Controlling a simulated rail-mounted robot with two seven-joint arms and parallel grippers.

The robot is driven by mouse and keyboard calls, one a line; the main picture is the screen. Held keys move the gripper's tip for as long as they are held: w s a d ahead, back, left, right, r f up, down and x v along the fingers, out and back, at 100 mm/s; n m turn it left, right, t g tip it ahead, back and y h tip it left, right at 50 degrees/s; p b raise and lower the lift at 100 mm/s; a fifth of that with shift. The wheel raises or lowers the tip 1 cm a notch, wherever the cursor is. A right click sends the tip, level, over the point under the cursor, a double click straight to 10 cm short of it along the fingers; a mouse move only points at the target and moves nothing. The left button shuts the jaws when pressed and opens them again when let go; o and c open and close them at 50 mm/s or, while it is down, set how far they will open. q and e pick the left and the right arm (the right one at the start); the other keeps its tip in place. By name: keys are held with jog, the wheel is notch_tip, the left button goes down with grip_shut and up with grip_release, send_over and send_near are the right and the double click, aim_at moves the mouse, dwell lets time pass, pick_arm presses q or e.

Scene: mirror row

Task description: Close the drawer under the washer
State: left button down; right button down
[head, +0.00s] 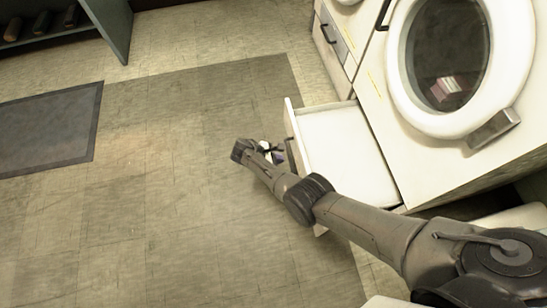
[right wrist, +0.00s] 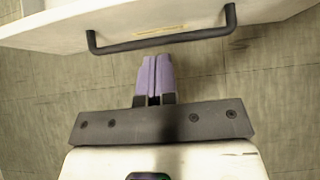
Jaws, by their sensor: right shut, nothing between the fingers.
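The drawer (head: 345,150) under the washer (head: 440,150) is pulled out, with a white, empty-looking inside. Its front panel faces left in the head view, partly hidden by my right arm. In the right wrist view the drawer front (right wrist: 190,22) crosses the top, with a dark bar handle (right wrist: 160,40). My right gripper (head: 277,157) is beside the drawer front. In the right wrist view its purple fingers (right wrist: 154,78) are shut together and empty, pointing at the handle with a small gap showing. My left gripper is not in view.
A dark mat (head: 45,128) lies on the floor at left, and a shelf with shoes (head: 65,28) stands at the top left. The tiled floor left of the drawer is clear.

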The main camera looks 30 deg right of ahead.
aim_at(302, 160)
jog(key=x, duration=0.4)
jog(key=d+r+b+x, duration=0.1)
jog(key=x, duration=0.1)
jog(key=shift+s+d+f, duration=0.1)
jog(key=shift+s+f, duration=0.05)
jog(key=shift+s, duration=0.05)
jog(key=shift+s+d, duration=0.35)
jog(key=shift+d, duration=0.55)
